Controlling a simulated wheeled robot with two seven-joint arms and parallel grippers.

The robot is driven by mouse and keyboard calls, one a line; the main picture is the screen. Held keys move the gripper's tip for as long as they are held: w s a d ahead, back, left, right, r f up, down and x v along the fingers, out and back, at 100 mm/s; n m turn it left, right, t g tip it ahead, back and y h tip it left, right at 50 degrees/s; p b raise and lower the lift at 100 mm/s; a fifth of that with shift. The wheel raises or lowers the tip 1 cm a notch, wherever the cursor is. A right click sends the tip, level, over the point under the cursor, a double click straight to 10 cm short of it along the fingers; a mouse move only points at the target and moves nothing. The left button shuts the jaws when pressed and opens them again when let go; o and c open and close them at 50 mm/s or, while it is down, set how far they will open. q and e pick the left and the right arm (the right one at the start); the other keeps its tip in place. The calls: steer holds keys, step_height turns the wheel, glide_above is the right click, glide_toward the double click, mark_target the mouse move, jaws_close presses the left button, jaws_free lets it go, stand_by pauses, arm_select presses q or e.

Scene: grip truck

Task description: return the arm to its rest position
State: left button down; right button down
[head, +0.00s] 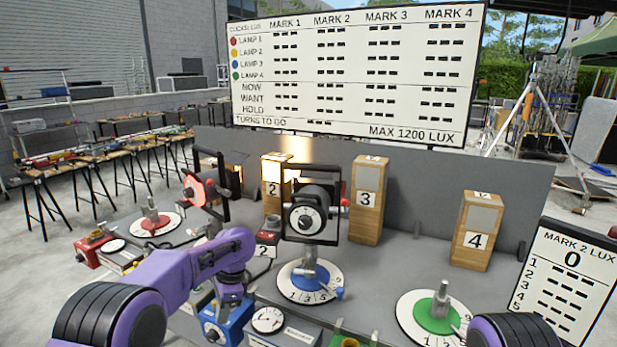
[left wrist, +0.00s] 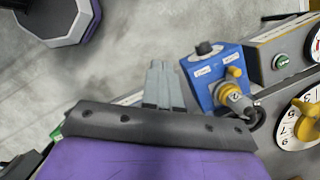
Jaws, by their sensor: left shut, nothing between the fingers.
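My left arm (head: 190,268), purple with black joints, reaches in from the lower left of the head view over the front of the table. My left gripper (head: 229,300) points down near a blue box (head: 233,325); whether it touches the box is not clear there. In the left wrist view its grey fingers (left wrist: 160,84) are together and empty. The blue box (left wrist: 222,72), with a black knob and a yellow-handled fitting, stands just right of the fingers, with a gap seen between. My right gripper is not in view.
A lamp (head: 308,215) stands on a blue-centred dial, and a red lamp (head: 200,188) stands to the left. A green dial (head: 437,318) and a lux board (head: 570,270) are at right.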

arm_select(q)
steer(key=s+f+n+t+h+b, duration=0.1)
steer(key=s+f+n, duration=0.2)
steer(key=s+f, duration=0.45)
steer(key=s+f+n+h+b, duration=0.1)
steer(key=s+f+n, duration=0.25)
steer(key=f, duration=0.75)
steer(key=s+f+n+t+h+b, duration=0.1)
steer(key=s+f+n, duration=0.2)
steer(key=s+f, duration=0.45)
steer(key=s+a+f+n+t, duration=0.1)
steer(key=s+a+f+n, duration=0.25)
steer(key=s+f, duration=0.4)
steer(key=s+a+r+n+t+y+b, duration=0.1)
steer(key=s+a+r+n, duration=0.1)
steer(key=s, duration=0.6)
steer(key=s+a+r+n+y, duration=0.2)
steer(key=s+a+r+n, duration=0.1)
steer(key=s, duration=0.5)
steer(key=shift+a+r+n+t+y+b, duration=0.2)
steer(key=shift+r+n+t+y+b, duration=0.15)
steer(key=shift+r+n, duration=0.3)
steer(key=shift+s, duration=0.1)
